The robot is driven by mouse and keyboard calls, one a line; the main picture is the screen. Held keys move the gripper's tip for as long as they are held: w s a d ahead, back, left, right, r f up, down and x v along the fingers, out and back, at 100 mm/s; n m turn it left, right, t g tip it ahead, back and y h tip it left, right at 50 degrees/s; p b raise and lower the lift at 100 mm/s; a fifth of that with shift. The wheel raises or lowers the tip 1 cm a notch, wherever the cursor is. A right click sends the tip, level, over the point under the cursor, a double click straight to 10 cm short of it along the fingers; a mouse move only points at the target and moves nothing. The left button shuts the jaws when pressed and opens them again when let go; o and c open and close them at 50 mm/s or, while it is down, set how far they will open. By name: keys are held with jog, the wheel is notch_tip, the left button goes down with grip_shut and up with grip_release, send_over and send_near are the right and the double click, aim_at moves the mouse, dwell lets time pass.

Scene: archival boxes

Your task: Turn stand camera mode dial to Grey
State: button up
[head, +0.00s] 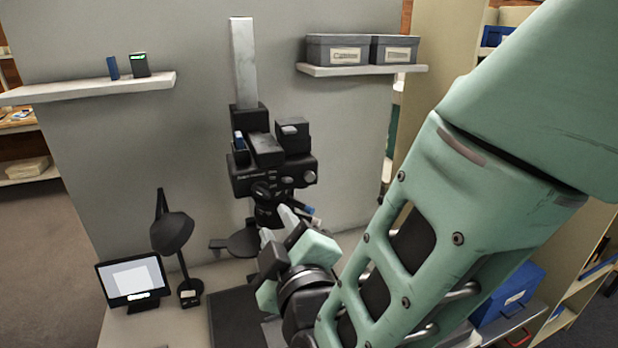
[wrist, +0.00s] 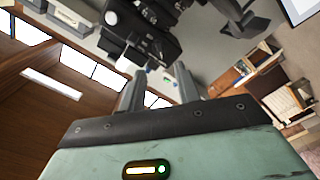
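The stand camera (head: 268,165) is a black body on a pale upright column (head: 243,65) against the grey wall. A round silver knob (head: 309,177) sits at the right of its front; I cannot tell whether this is the mode dial, and no Grey mark is readable. In the wrist view the camera (wrist: 150,38) is upside down at the top, with a pale round knob (wrist: 111,18). My gripper (head: 283,225) is below and in front of the camera, apart from the knob. In the wrist view its two fingers (wrist: 159,72) are spread, with nothing held.
A small screen (head: 133,280) and a dark lamp (head: 172,235) stand left on the desk. Grey boxes (head: 338,50) sit on the right wall shelf (head: 360,71). A blue box (head: 508,295) is at right. My arm covers much of the right side.

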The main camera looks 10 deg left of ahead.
aim_at(263, 195)
jog(key=p+x, duration=0.2)
jog(key=x, duration=0.6)
jog(key=shift+w+a, duration=0.1)
jog(key=shift+w, duration=0.2)
grip_shut()
